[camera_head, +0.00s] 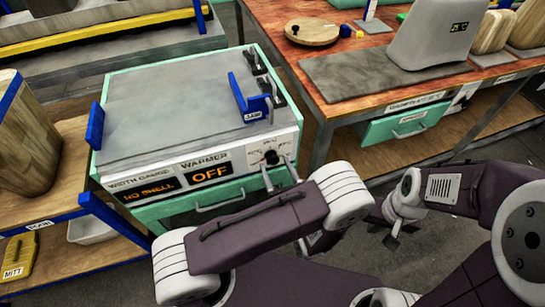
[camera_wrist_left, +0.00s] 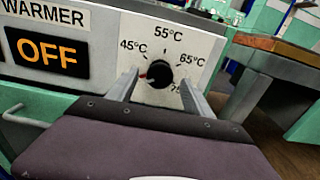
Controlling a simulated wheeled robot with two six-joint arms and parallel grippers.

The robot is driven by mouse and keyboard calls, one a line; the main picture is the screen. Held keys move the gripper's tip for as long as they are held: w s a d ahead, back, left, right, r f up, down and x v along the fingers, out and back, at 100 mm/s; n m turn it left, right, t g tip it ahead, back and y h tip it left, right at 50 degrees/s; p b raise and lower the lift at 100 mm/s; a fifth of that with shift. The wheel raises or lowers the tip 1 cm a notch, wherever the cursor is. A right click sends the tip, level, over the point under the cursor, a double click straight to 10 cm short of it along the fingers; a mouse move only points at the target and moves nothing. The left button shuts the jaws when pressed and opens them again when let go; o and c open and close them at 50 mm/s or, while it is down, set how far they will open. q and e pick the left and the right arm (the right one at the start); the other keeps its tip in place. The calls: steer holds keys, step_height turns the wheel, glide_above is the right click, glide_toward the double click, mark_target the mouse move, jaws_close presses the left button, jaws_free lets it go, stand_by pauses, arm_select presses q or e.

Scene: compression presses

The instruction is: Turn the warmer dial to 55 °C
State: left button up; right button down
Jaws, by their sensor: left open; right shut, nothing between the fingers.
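The warmer dial (camera_head: 271,157) is a black knob on the white front panel of the press. In the left wrist view the dial (camera_wrist_left: 160,74) has a red mark on its left side, pointing left, below the 45 °C label. The 55 °C label (camera_wrist_left: 169,31) is above the knob. My left gripper (camera_wrist_left: 159,80) is open, with one finger on each side of the knob; I cannot tell whether they touch it. The warmer display (camera_wrist_left: 46,54) reads OFF. My right gripper (camera_head: 393,240) is shut and empty, away from the panel at right.
A width gauge display (camera_head: 150,191) reads NO SHELL. A green drawer with a handle (camera_head: 234,203) is below the panel. A wooden table (camera_head: 335,99) with a grey machine (camera_head: 432,35) stands at right. A shelf with a yellow mitt (camera_head: 20,256) is at left.

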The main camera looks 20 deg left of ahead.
arm_select(q)
steer(key=shift+w+a, duration=0.2)
steer(key=shift+w, duration=0.1)
steer(key=shift+r, duration=0.1)
steer(key=shift+s, duration=0.1)
jaws_close()
